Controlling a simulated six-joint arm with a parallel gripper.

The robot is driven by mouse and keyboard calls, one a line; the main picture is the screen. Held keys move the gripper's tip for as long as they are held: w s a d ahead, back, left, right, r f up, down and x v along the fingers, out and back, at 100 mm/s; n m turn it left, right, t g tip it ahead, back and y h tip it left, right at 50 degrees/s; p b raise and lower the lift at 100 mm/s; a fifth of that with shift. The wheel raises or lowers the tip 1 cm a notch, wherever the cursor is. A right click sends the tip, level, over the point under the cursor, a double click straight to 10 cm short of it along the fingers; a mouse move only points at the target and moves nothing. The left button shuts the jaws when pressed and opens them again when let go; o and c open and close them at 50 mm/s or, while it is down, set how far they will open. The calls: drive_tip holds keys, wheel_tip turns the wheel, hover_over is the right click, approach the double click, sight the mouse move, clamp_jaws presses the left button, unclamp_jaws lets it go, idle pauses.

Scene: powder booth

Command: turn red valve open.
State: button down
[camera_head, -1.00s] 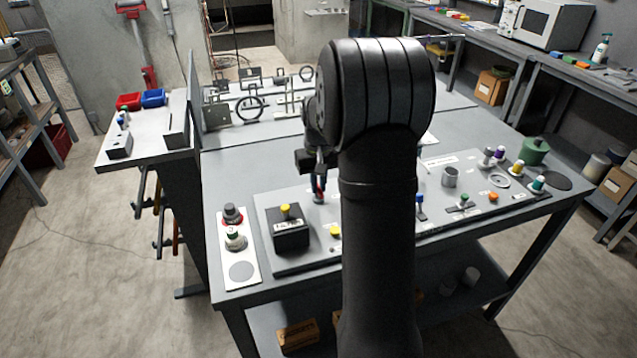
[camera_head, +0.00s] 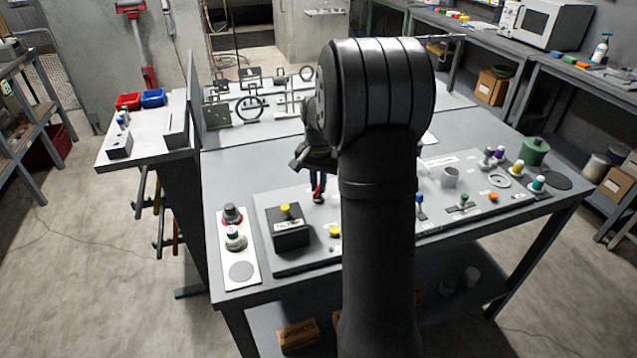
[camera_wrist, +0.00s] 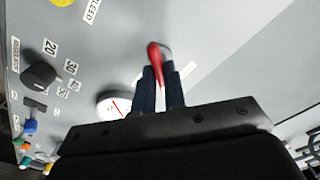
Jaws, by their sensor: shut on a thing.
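The red valve is a slim red lever on the grey panel. In the wrist view the red valve (camera_wrist: 154,57) runs between the two dark fingers of my gripper (camera_wrist: 162,85), which is shut on it. In the head view my gripper (camera_head: 317,180) is low over the panel, left of my arm, with a bit of the red valve (camera_head: 318,194) showing under it. My arm hides the middle of the panel in the head view. The valve's base is mostly hidden by the fingers.
In the wrist view a round gauge (camera_wrist: 113,104) sits close beside the fingers, and a black dial (camera_wrist: 40,75) is further left. Several knobs stand on the right side.

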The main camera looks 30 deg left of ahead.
sight(318, 187)
drive_tip(key=m, duration=0.5)
drive_tip(key=shift+m, duration=0.3)
drive_tip(key=m, duration=0.4)
drive_tip(key=shift+r+m, duration=0.1)
drive_tip(key=shift+m, duration=0.3)
drive_tip(key=c, duration=1.5)
unclamp_jaws()
wheel_tip(318, 187, up, 17)
drive_tip(key=shift+r, duration=0.2)
drive_tip(key=shift+f, duration=0.1)
wheel_tip(318, 187, down, 17)
drive_tip(key=shift+f, duration=0.2)
